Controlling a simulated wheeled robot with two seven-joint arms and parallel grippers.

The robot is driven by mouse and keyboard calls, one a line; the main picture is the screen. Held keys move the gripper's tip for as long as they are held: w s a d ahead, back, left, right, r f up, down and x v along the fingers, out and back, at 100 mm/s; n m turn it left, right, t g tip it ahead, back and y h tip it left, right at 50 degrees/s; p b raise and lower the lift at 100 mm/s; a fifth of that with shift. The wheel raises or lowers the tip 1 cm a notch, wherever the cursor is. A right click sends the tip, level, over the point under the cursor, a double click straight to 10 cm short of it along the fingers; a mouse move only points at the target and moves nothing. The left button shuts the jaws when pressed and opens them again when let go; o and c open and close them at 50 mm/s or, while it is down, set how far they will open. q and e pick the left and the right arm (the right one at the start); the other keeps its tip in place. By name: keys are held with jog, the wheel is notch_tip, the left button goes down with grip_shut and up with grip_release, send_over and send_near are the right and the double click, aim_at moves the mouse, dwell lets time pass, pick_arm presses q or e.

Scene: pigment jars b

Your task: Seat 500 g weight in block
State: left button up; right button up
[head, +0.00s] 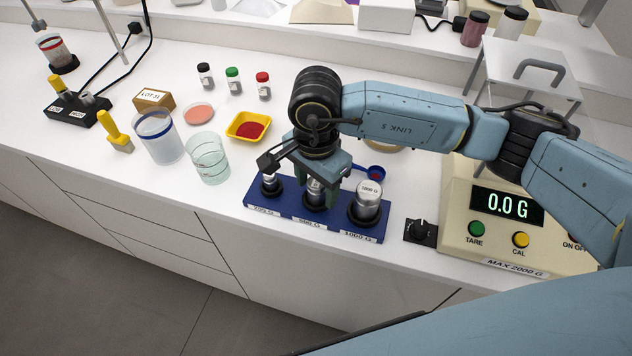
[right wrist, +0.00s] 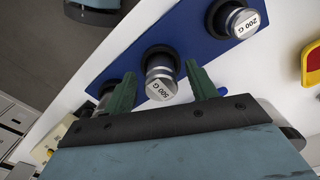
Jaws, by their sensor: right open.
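The blue block (head: 262,208) lies near the counter's front edge, with labelled sockets in a row. The silver 500 g weight (head: 314,199) stands upright in the block's middle socket; it also shows with its "500 G" top in the right wrist view (right wrist: 161,85). My right gripper (head: 317,186) is open above the block, with its green fingers on either side of the 500 g weight's upper part. In the right wrist view its fingertips (right wrist: 162,72) show gaps to the weight. My left gripper is not in view.
The 200 g weight (head: 270,183) and 1000 g weight (head: 368,198) stand in the outer sockets. A scale (head: 462,225) reading 0.0 G is at right. A yellow tray (head: 235,133), a glass beaker (head: 209,160) and a blue scoop (head: 376,172) are nearby.

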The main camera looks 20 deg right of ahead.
aim_at(316, 183)
notch_tip(316, 183, up, 13)
jog(key=shift+r, duration=0.15)
dwell(0.7)
